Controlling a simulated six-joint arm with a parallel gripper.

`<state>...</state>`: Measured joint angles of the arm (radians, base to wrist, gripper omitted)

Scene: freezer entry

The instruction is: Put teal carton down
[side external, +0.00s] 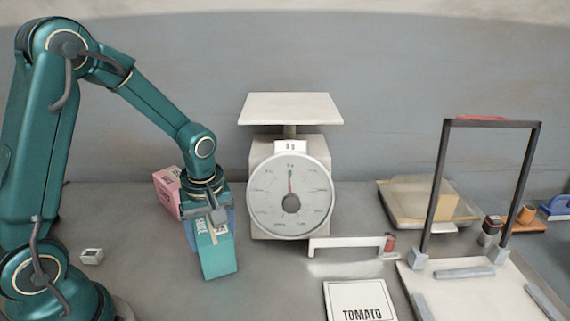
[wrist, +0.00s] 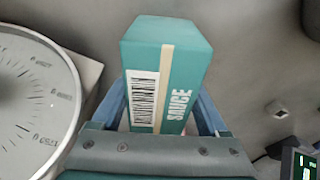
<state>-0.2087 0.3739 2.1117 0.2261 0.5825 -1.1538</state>
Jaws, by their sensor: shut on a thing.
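The teal carton (side external: 216,254) is in my gripper (side external: 209,213), left of the scale in the side view. In the wrist view, the carton (wrist: 165,75) shows a barcode, a tan stripe and the word SAUCE. The blue fingers of my gripper (wrist: 162,118) are on both sides of it, shut on it. The carton is slightly tilted in the side view. I cannot tell whether its lower end touches the grey table.
A white dial scale (side external: 290,190) with an empty plate stands right of the carton, its needle near zero. A pink box (side external: 167,190) is behind my gripper. A TOMATO card (side external: 359,300), a white bracket (side external: 345,243) and a black frame (side external: 490,123) are to the right. Table in front is clear.

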